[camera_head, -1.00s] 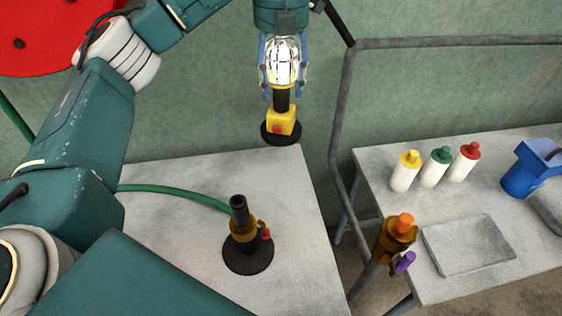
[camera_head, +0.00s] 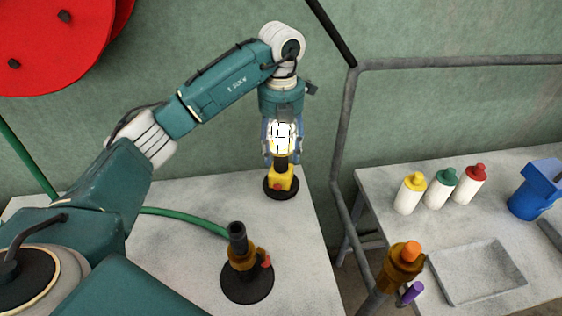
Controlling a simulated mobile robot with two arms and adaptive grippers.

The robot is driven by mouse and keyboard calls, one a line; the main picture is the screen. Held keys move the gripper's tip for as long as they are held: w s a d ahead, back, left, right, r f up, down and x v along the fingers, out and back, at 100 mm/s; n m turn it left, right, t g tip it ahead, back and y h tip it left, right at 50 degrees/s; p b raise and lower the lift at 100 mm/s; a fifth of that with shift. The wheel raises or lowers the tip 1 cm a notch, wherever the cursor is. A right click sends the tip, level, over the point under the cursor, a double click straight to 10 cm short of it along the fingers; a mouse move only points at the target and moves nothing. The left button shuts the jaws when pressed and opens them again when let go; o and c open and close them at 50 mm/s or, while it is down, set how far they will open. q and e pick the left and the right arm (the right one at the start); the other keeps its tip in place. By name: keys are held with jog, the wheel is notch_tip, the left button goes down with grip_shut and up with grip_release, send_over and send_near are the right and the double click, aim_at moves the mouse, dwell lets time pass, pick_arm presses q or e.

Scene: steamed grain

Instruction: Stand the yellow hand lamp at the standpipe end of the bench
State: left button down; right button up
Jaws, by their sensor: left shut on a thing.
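The yellow hand lamp (camera_head: 282,177) has a lit caged white head, a black neck and a round black base. My left gripper (camera_head: 281,140) is shut around the lit head from above. The lamp is upright, its base at the far right corner of the grey bench (camera_head: 185,270). I cannot tell for sure whether the base touches the bench top. A brass and black upright fitting (camera_head: 240,262) on a round black foot stands nearer on the same bench, with a green hose behind it; it may be the standpipe. My right gripper is not in view.
A grey pipe frame (camera_head: 344,130) rises right of the bench. Beyond a gap, a second bench (camera_head: 385,205) holds several capped bottles, a grey tray (camera_head: 478,272) and a blue jug (camera_head: 533,190). A red reel (camera_head: 60,50) is at upper left.

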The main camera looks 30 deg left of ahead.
aim_at(281, 163)
pick_arm(q)
jog(key=shift+f, duration=0.45)
notch_tip(281, 163, down, 4)
jog(key=shift+r+p, duration=0.1)
jog(key=shift+p, duration=0.25)
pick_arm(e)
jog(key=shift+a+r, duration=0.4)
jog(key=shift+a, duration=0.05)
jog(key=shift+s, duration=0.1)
pick_arm(q)
jog(key=c, duration=0.8)
grip_release()
jog(key=shift+o, duration=0.2)
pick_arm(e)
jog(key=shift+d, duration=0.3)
